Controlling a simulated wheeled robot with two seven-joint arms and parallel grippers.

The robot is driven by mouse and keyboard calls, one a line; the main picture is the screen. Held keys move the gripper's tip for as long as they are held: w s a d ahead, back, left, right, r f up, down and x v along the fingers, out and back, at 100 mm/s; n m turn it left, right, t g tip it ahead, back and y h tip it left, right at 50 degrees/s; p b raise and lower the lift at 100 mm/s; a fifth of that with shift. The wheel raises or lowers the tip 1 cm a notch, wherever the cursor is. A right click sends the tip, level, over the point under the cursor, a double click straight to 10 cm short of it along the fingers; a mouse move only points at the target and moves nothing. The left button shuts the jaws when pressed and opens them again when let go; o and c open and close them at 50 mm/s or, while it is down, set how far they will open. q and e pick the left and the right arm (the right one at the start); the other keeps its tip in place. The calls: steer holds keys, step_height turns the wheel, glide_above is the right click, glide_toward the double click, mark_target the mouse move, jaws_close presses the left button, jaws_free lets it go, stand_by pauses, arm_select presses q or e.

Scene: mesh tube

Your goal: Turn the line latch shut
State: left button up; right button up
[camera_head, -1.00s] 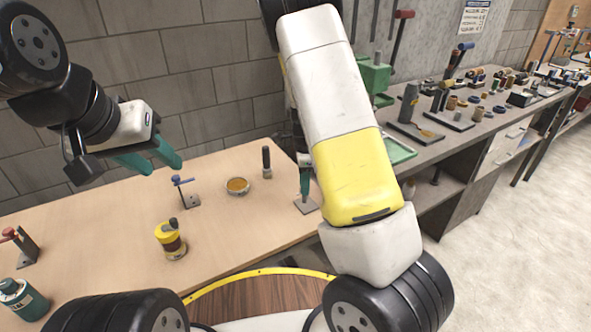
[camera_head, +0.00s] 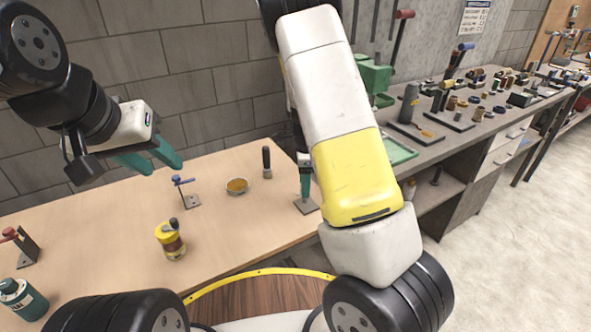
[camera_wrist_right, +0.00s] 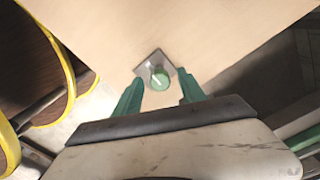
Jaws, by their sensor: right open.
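In the right wrist view a green round knob (camera_wrist_right: 160,79) with a pale line across its top stands on a square grey plate (camera_wrist_right: 144,69). I take it for the line latch. My right gripper (camera_wrist_right: 160,74) is open, with one teal finger on each side of the knob; contact cannot be told. In the head view the grey plate (camera_head: 307,207) shows at the table's right end, below a teal upright part partly hidden by my right arm. My left gripper (camera_head: 161,164) is open and empty, raised above the back left of the table.
On the table (camera_head: 110,235) stand a blue-handled bracket (camera_head: 186,193), a small round dish (camera_head: 236,187), a dark upright handle (camera_head: 267,162), a yellow-topped jar (camera_head: 171,240), a red-handled bracket (camera_head: 22,245) and a green canister (camera_head: 20,298). A cluttered grey bench (camera_head: 455,140) stands beyond at the right.

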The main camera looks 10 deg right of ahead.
step_height(320, 180, up, 8)
steer(key=shift+f, duration=0.2)
steer(key=shift+r, duration=0.1)
steer(key=shift+s+r, duration=0.1)
steer(key=shift+r, duration=0.1)
steer(key=s+a+r+n+t+y, duration=0.2)
steer(key=s+r+n+t, duration=0.4)
steer(key=s+r+n, duration=1.4)
steer(key=s, duration=0.4)
steer(key=shift+r, duration=0.15)
